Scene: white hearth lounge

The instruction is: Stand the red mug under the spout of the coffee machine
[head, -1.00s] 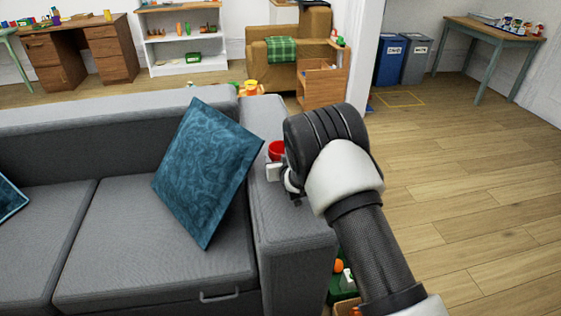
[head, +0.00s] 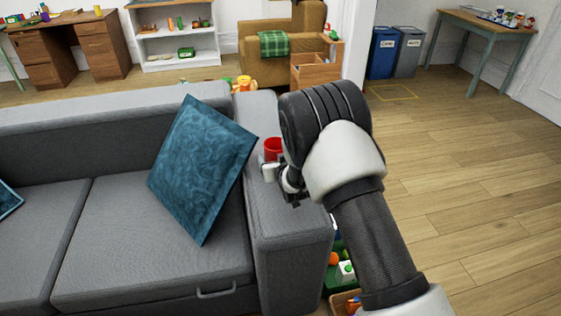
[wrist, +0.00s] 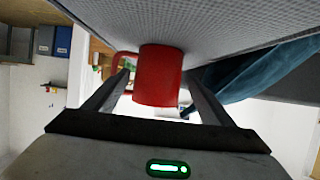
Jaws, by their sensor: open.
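The red mug (head: 273,145) stands on the right armrest of the grey sofa, partly hidden behind my gripper in the head view. My gripper (head: 271,172) is low over the armrest, on the near side of the mug. The wrist view appears upside down. There the red mug (wrist: 158,78) sits between the two spread fingers of my gripper (wrist: 155,88), its handle toward the left finger. The gripper is open; whether a finger touches the mug I cannot tell. The coffee machine is not in view.
The grey sofa (head: 150,235) with a blue cushion (head: 203,165) is at left of my arm. A bin of toys (head: 340,280) stands beside the armrest. Open wooden floor (head: 470,180) lies at right, with a table (head: 490,25) and bins at the back.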

